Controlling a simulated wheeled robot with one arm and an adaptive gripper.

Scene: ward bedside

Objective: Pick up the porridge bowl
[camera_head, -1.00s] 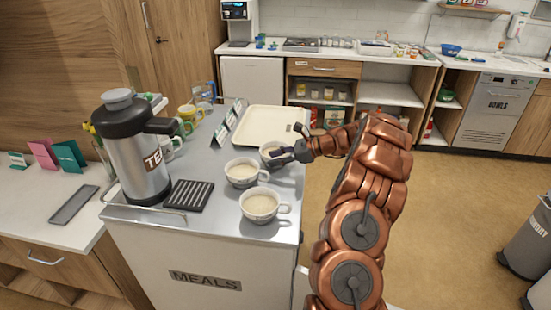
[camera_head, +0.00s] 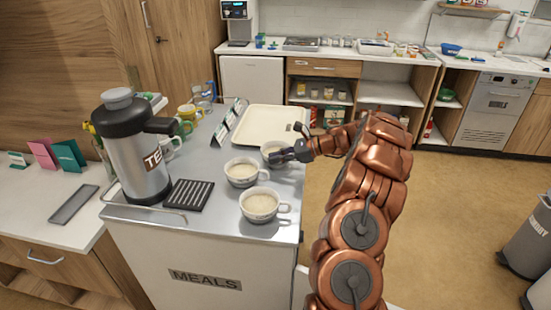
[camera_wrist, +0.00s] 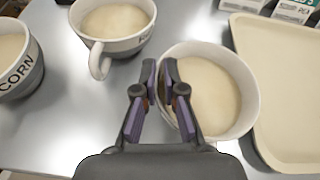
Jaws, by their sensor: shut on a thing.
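Three pale, handled bowls with creamy contents stand on the metal trolley top. My gripper (camera_wrist: 161,80) is shut on the left rim of the bowl nearest the tray (camera_wrist: 238,75), which also shows in the head view (camera_head: 270,147). One finger is inside the rim and one outside. This bowl's label is hidden, so I cannot tell whether it is the porridge. I see no clear gap under it. A second bowl (camera_head: 243,172) stands close by with a partly readable label, also in the wrist view (camera_wrist: 118,46). A third bowl (camera_head: 260,207), marked "CORN" (camera_wrist: 22,80), stands nearer the trolley's front.
A cream tray (camera_head: 250,122) lies just behind the held bowl. A tea flask (camera_head: 140,150), a black ribbed mat (camera_head: 188,195) and mugs (camera_head: 185,125) stand at the left. The trolley (camera_head: 200,250) has a rail at its front left. Floor (camera_head: 440,220) is free at the right.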

